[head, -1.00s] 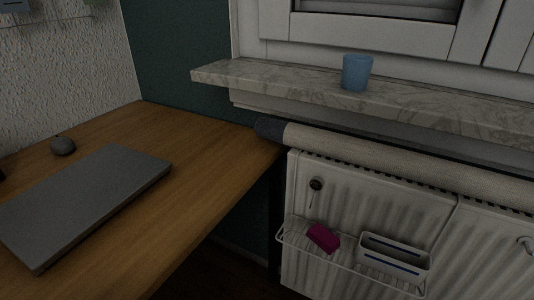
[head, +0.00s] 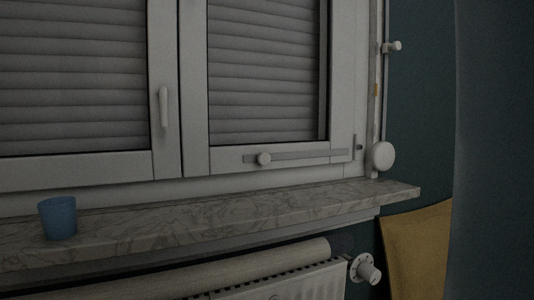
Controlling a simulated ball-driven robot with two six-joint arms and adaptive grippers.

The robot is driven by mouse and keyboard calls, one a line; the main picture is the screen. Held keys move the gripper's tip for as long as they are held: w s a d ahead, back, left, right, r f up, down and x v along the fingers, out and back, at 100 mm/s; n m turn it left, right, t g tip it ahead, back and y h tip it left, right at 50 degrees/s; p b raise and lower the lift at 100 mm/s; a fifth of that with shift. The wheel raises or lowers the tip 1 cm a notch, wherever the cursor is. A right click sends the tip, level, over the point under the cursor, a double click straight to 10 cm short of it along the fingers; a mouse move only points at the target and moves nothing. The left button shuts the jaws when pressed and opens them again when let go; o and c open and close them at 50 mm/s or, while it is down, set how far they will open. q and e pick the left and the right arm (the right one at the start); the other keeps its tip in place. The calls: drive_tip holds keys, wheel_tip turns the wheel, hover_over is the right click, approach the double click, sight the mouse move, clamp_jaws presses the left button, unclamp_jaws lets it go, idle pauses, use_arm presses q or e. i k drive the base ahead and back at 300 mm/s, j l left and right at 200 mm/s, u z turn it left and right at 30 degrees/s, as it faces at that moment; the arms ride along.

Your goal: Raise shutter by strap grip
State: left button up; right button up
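The grey slatted shutter (head: 265,70) is down behind the right window pane, and slats (head: 72,75) also cover the left pane. A narrow pale vertical strip, which looks like the strap (head: 376,110), runs along the wall at the right of the window frame. A small yellowish patch (head: 376,90) sits on it. A light knob-like piece (head: 392,47) sticks out beside the strip higher up. A round whitish disc (head: 380,156) sits at its lower end. I cannot tell which piece is the strap grip. Neither of my grippers is in view.
A marble windowsill (head: 230,218) juts out below the window, with a blue cup (head: 58,218) at its left. A pale roll (head: 200,276) lies over the radiator (head: 315,285). A radiator valve (head: 365,269) and a yellow-brown chair-like thing (head: 418,250) are at lower right.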

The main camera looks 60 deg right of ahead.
sight(388, 48)
drive_tip(key=z, duration=2.6)
